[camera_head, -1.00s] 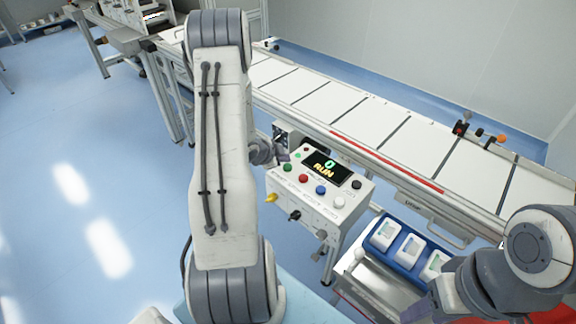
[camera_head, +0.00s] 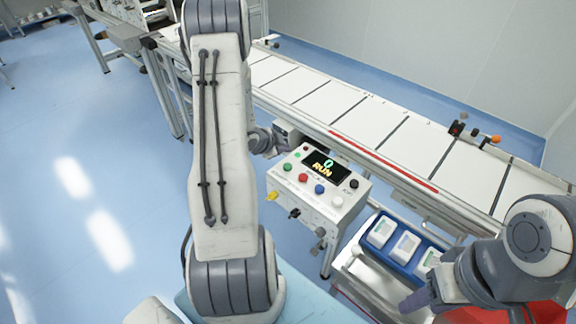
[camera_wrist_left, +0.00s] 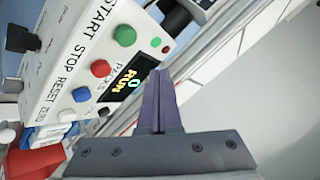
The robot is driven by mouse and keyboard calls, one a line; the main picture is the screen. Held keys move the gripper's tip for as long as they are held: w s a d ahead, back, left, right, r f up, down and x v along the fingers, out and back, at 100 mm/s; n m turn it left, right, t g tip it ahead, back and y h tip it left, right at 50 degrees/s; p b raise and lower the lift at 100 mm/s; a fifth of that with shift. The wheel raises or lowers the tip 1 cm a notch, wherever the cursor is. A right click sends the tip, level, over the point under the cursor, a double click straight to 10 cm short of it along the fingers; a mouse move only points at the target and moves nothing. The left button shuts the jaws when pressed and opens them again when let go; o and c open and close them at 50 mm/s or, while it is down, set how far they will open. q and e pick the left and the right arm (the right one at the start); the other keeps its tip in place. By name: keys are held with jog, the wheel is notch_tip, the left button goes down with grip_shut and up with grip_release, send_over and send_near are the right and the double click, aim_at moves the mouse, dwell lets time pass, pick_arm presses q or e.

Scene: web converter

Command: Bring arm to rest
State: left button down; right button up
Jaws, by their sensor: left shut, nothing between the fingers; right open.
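My left arm (camera_head: 222,145) stands upright across the left middle of the head view. Its gripper (camera_head: 268,143) is mostly hidden behind the forearm, close to the upper left of the control box (camera_head: 318,190). In the left wrist view the left gripper (camera_wrist_left: 162,85) is shut and empty, its fingertips overlapping the edge of the lit display (camera_wrist_left: 128,78). I cannot tell whether it touches the box. My right gripper (camera_head: 416,302) is open at the lower right, partly hidden by its own wrist, near the blue tray.
The display reads 0 RUN. Green, red, blue and white buttons line the box. A conveyor (camera_head: 400,140) runs behind it. A blue tray (camera_head: 378,248) with white packs is at lower right. Open blue floor (camera_head: 90,170) lies left.

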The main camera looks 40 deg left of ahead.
dwell(0.3)
pick_arm(q)
jog(key=w+d+r+g, duration=0.25)
jog(key=d+r, duration=0.35)
jog(key=d, duration=0.5)
jog(key=s+d+r+n+g, duration=0.1)
jog(key=s+d+r, duration=0.2)
jog(key=d, duration=0.4)
jog(key=s+d+r+g, duration=0.1)
jog(key=s+d+r, duration=0.2)
jog(key=d, duration=0.4)
jog(key=s+d+r+g, duration=0.1)
jog(key=s+d, duration=0.3)
jog(key=s, duration=0.3)
jog(key=s+d+r+g, duration=0.2)
jog(key=s+d, duration=0.3)
jog(key=s, duration=0.3)
jog(key=s+d+r+g+h, duration=0.1)
jog(key=s+d, duration=0.3)
jog(key=s, duration=0.4)
jog(key=shift+d+r+n+g, duration=0.2)
jog(key=shift+r+n+g, duration=0.15)
jog(key=shift+r, duration=0.4)
jog(key=shift+s, duration=0.1)
